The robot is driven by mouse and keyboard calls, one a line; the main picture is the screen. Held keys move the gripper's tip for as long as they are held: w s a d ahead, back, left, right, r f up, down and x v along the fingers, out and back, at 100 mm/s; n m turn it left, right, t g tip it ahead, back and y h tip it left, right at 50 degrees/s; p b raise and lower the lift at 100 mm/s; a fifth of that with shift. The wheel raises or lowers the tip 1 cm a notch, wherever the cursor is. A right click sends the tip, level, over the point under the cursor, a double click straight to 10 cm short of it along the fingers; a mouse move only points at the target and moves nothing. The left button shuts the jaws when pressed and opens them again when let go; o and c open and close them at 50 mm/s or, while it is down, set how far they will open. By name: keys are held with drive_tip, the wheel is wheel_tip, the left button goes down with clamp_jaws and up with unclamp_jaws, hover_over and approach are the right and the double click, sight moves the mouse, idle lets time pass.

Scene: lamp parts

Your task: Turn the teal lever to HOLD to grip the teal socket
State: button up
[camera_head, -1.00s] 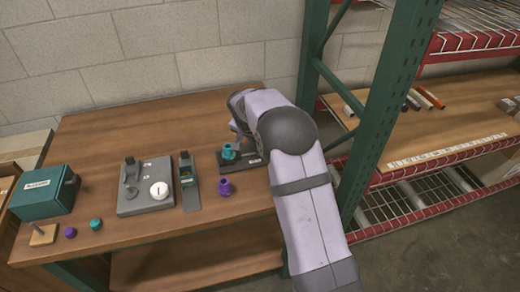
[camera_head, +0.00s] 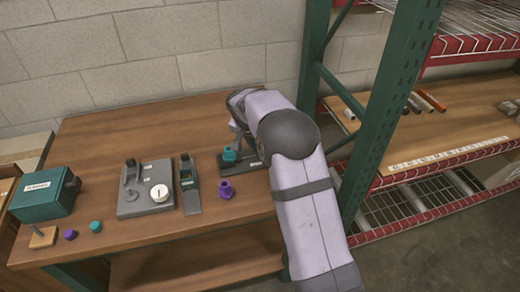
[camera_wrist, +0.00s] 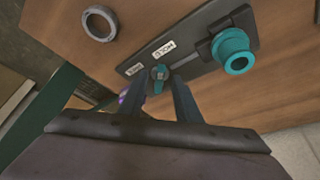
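The teal lever (camera_wrist: 160,75) is on a dark base plate (camera_wrist: 200,60) in the wrist view, near two white labels, one reading HOLD (camera_wrist: 163,49). The other label is too small to read surely. The teal socket (camera_wrist: 236,52) sits in a dark holder at the plate's right end. It also shows in the head view (camera_head: 229,156). My gripper (camera_wrist: 160,84) has its two dark fingers apart, one on each side of the lever. A gap shows between lever and fingers; whether either touches it I cannot tell. In the head view my arm partly hides the plate.
A grey ring (camera_wrist: 99,23) lies on the table beside the plate. A purple part (camera_head: 226,189) stands in front of the plate. A dark fixture (camera_head: 188,182), a grey board (camera_head: 146,190) and a green box (camera_head: 46,192) are further left. The table's back is clear.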

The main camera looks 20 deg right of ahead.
drive_tip(key=b+v, duration=0.1)
drive_tip(key=v, duration=0.5)
drive_tip(key=shift+a+r, duration=0.1)
drive_tip(key=shift+s, duration=0.2)
drive_tip(key=s+a+f+n+g+y+p, duration=0.2)
drive_tip(key=s+n+p, duration=0.6)
drive_tip(key=s, duration=2.5)
wheel_tip(320, 180, down, 13)
drive_tip(key=n+g+y+b, duration=0.1)
drive_tip(key=b, duration=1.4)
drive_tip(key=shift+a, duration=0.25)
drive_tip(key=shift+r, duration=0.1)
